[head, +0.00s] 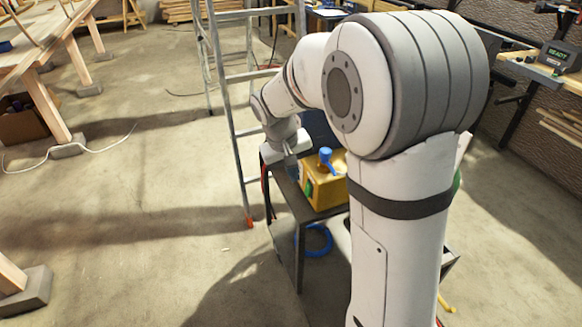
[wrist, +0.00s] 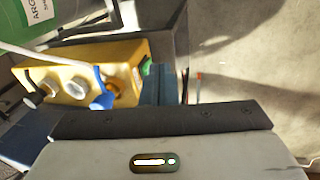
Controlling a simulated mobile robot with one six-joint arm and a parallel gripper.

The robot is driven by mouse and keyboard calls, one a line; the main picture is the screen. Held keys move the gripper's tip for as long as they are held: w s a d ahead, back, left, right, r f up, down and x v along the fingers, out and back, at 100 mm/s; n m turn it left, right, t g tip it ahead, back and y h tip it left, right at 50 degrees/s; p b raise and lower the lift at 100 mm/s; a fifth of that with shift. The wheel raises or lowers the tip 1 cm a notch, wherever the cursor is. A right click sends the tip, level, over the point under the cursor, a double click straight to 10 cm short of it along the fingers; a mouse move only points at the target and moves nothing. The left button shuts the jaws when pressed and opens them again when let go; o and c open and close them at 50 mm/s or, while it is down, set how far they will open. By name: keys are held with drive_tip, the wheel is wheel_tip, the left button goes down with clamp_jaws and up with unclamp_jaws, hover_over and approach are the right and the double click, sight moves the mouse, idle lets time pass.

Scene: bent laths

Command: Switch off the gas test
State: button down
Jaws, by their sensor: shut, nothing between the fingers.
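The yellow box (head: 325,191) sits on a dark cart, partly hidden behind my arm in the head view. A blue lever (head: 325,160) stands on its top. A small green part (head: 308,189) is on its side. In the wrist view, the yellow box (wrist: 38,77) shows pale round dials (wrist: 75,90), the blue lever (wrist: 103,92) and the green part (wrist: 147,67) at its right end. My gripper (wrist: 164,72) is shut and empty, its fingertips just beside that green end. I cannot tell whether they touch it. In the head view, my gripper (head: 290,158) is partly hidden.
A green cylinder (wrist: 50,18) with a white label reading "ARG" stands beyond the box. A stepladder (head: 228,110) stands behind the cart (head: 284,200). A blue hose (head: 320,241) hangs below. Floor to the left is open, with a pale cable (head: 40,160).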

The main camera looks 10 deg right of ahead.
sight(308, 190)
drive_tip(key=w+a+f+h, duration=0.1)
drive_tip(key=w+a+f, duration=0.2)
drive_tip(key=w+f, duration=0.2)
drive_tip(key=shift+w+n+p, duration=0.3)
drive_tip(key=shift+w, duration=0.8)
drive_tip(key=shift+f, duration=0.1)
drive_tip(key=d+f, duration=0.2)
drive_tip(key=f, duration=0.1)
drive_tip(key=d+f, duration=0.2)
drive_tip(key=f, duration=0.1)
drive_tip(key=w+d+f+p, duration=0.1)
drive_tip(key=d+f, duration=0.1)
drive_tip(key=f, duration=0.1)
drive_tip(key=shift+f, duration=0.4)
drive_tip(key=shift+w+d+f, duration=0.15)
drive_tip(key=shift+d, duration=0.3)
